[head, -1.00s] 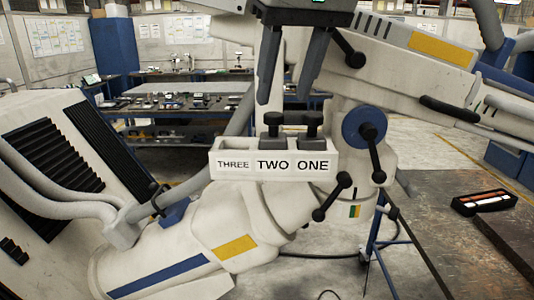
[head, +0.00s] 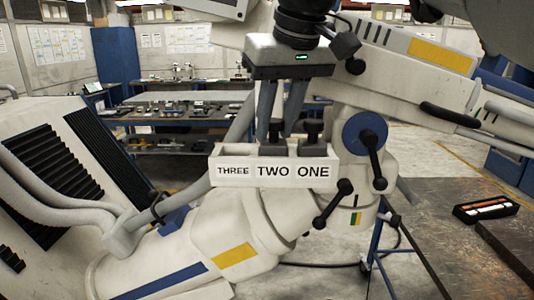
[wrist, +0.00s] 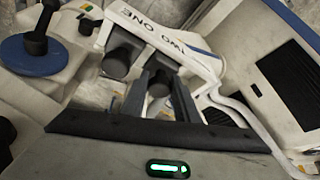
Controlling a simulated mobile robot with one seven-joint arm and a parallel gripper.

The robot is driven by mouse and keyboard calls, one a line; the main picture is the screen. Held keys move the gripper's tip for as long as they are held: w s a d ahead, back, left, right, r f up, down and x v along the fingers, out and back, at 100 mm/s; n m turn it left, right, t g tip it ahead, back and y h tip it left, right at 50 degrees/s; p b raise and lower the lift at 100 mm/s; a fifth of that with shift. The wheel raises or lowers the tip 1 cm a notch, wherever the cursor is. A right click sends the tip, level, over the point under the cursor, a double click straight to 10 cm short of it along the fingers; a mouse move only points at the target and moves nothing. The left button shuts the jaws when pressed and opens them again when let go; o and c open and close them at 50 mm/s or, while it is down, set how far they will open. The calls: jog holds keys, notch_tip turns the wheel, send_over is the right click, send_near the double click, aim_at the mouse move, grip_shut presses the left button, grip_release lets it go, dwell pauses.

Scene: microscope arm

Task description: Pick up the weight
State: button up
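A white holder (head: 222,158) marked THREE, TWO, ONE is in the middle of the head view. A dark weight (head: 272,150) sits in the TWO slot and another dark weight (head: 311,147) in the ONE slot. The THREE slot appears empty. My gripper (head: 281,130) points down over the TWO slot, its fingers apart. In the wrist view the knob of the TWO weight (wrist: 159,86) shows between the fingers of my gripper (wrist: 159,98); the ONE weight (wrist: 118,62) is to its left. Contact with the knob cannot be told.
The holder is on a large white machine with a blue-capped joint (head: 364,132) and black lever knobs (head: 345,186) close at the right. A dark table (head: 432,215) with a small black tray (head: 486,208) is at the far right. Benches (head: 180,105) stand behind.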

grip_shut()
jog(key=shift+r, duration=0.15)
dwell(0.9)
